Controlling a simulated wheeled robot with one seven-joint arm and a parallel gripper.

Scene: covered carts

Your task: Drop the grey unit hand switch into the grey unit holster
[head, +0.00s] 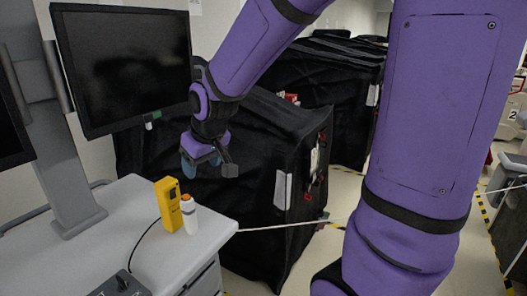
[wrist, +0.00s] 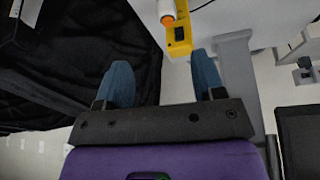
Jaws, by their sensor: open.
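My gripper (head: 202,163) hangs in front of the black covered cart, above and beyond the desk's right corner. In the wrist view its two blue fingers (wrist: 161,78) stand apart with nothing between them. A white cylinder with an orange top (head: 190,214), perhaps the hand switch, stands upright on the light grey desk beside a yellow box-shaped thing (head: 168,205). The yellow thing (wrist: 179,34) and the white cylinder (wrist: 167,10) show beyond the fingertips in the wrist view, not touched. I cannot make out which thing is the holster.
The light grey desk (head: 110,222) carries a monitor (head: 122,65) on a stand and a black control box (head: 120,286); a dark cable runs towards the yellow thing. Black covered carts (head: 262,150) fill the space behind. Open floor (head: 330,258) shows right of the desk.

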